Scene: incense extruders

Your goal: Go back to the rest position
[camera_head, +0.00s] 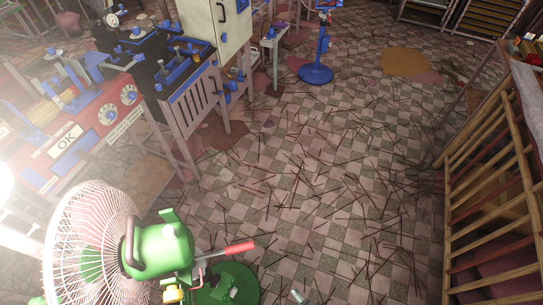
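My gripper and arm do not show in the head view, so I cannot see how the gripper stands or whether it holds anything. The task names no object. The view looks down on a checkered tile floor (300,190) strewn with many thin dark sticks.
A green fan (160,248) with a white cage stands at the lower left, a red-tipped lever (238,248) beside it. Machines with blue parts (190,75) fill the upper left. A blue round-based stand (316,73) is at the top. A wooden rack (490,200) lines the right. The middle floor has room.

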